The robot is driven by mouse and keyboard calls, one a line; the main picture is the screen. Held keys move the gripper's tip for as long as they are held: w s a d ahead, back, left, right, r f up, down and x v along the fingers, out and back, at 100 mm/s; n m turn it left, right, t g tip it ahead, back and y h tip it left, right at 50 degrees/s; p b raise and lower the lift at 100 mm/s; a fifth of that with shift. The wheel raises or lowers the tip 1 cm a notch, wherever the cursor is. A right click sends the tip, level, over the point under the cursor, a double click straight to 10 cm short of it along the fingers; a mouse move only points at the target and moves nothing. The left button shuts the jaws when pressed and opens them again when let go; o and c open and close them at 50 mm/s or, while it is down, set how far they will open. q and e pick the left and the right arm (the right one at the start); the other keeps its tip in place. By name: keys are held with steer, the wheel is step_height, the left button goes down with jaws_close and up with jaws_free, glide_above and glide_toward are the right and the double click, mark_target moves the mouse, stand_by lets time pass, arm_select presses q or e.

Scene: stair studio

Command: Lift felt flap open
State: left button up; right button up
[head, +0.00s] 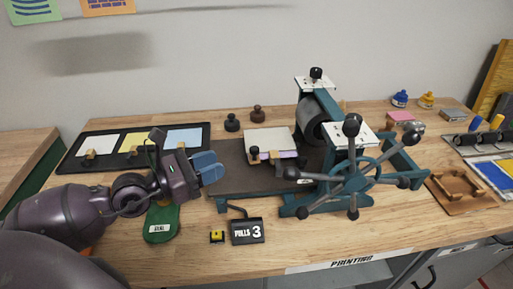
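The likely felt flap is a pale cream sheet (268,139) on the dark press bed (228,178), left of the roller. It looks folded down flat. A wooden bar with a dark knob (255,152) runs along its front edge, with a lavender layer showing beneath. My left gripper (208,167) has blue fingertips and hovers around the bed's left end, left of the flap and apart from it. Nothing shows in its fingers; their gap is not clear. My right gripper is not in view.
The teal press with its grey roller (313,119) and spoked handwheel (352,170) stands right of the flap. A black tray (68,165) of coloured sheets lies at the left. A "PULLS 3" counter (247,231) and green pouch (161,224) sit in front.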

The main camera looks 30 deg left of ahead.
mark_target(254, 148)
arm_select(q)
steer(key=shift+w+d+r, duration=0.2)
steer(key=shift+w+d, duration=0.15)
steer(key=shift+w, duration=0.1)
steer(key=shift+p+x, duration=0.65)
steer(key=shift+x, duration=4.1)
steer(key=shift+f, duration=0.15)
steer(key=shift+c, duration=0.3)
jaws_close()
